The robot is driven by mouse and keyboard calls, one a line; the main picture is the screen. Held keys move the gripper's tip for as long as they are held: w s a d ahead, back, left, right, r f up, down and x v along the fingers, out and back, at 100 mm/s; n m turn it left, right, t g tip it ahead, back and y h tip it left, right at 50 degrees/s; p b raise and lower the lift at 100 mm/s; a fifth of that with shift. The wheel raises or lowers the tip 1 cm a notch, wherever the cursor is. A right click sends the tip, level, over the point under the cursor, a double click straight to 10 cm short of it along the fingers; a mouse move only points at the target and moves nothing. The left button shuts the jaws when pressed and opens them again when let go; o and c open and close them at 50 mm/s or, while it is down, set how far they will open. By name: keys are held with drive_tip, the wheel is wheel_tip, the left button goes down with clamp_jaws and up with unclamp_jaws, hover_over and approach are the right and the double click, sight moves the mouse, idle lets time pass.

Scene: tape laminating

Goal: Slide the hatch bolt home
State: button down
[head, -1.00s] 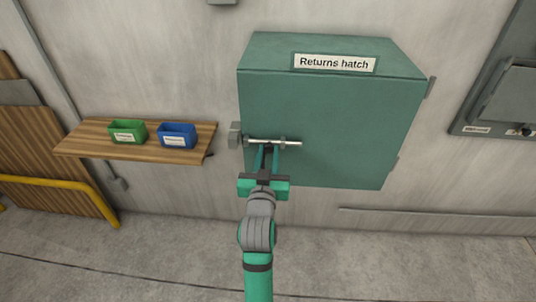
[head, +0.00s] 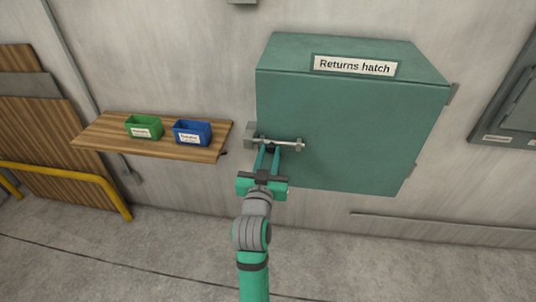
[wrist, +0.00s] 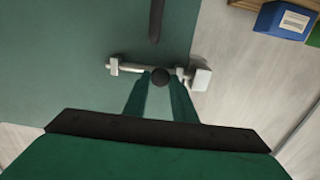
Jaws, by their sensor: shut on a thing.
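The returns hatch (head: 345,125) is a closed green box door on the wall. Its pale metal bolt (head: 284,143) lies across the left part of the door and also shows in the wrist view (wrist: 132,69). A grey keeper block (head: 249,134) sits beside the door's edge, at right in the wrist view (wrist: 201,79). The bolt's end reaches this block; how deep it goes in is hidden. My gripper (head: 268,147) is shut on the bolt's dark round knob (wrist: 160,76), between its fingertips. The bolt's other end barely passes its guide (head: 300,144).
A wooden shelf (head: 100,140) at left holds a green bin (head: 143,127) and a blue bin (head: 192,133). A yellow rail (head: 80,173) stands below it. A dark bar (wrist: 155,20) shows on the door near the bolt.

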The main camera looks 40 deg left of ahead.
drive_tip(key=c, duration=1.6)
unclamp_jaws()
drive_tip(key=shift+s+a, duration=0.2)
drive_tip(key=shift+a, duration=0.1)
drive_tip(key=shift+o, duration=0.6)
drive_tip(key=shift+d, duration=0.1)
drive_tip(key=v, duration=1)
drive_tip(key=shift+s+d, duration=0.3)
